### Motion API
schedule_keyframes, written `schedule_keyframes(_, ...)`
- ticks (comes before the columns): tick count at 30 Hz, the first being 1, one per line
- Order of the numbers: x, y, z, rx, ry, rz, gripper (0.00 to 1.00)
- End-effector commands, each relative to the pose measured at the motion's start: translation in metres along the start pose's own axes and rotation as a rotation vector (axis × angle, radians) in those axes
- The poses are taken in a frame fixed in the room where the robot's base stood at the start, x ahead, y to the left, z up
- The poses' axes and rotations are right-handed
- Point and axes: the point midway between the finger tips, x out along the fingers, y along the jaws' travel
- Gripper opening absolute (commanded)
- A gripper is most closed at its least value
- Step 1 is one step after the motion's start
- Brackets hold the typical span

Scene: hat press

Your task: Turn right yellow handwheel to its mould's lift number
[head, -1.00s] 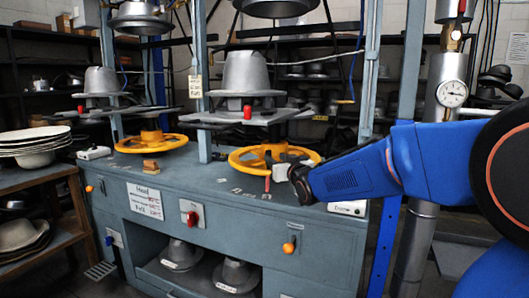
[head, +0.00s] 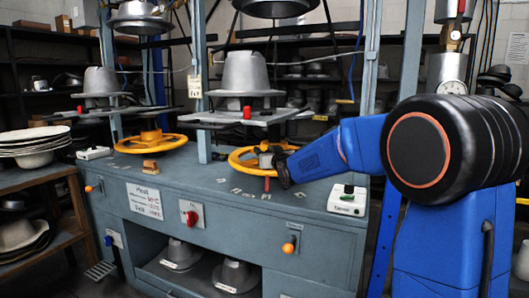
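The right yellow handwheel (head: 240,158) lies flat on the press bench, below the right mould. My gripper (head: 268,159) is at this wheel, over its middle and right part. The gripper and my blue arm hide much of the wheel's right side. The fingers are small and dark here, and I cannot tell whether they hold the wheel. The right mould (head: 245,72) is a grey hat-shaped block on a plate with a red knob (head: 247,112). A small red marker (head: 267,184) stands at the wheel's front. The marks on the bench (head: 237,191) are too small to read.
The left yellow handwheel (head: 150,143) lies under the left mould (head: 101,80). A white box with a green button (head: 348,199) sits at the bench's right end. A sign (head: 145,200) and a red switch (head: 192,217) are on the front. A tag (head: 194,87) hangs on a post.

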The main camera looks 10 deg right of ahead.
Motion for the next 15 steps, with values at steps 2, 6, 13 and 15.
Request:
schedule_keyframes(2, 0.0002, -0.0001, 0.0001, 0.0, 0.0, 0.0, 0.38)
schedule_keyframes(6, 0.0001, 0.0, 0.0002, 0.0, 0.0, 0.0, 0.35)
schedule_keyframes(13, -0.0001, 0.0, 0.0003, 0.0, 0.0, 0.0, 0.0)
schedule_keyframes(15, 0.0, -0.0002, 0.0003, 0.0, 0.0, 0.0, 0.0)
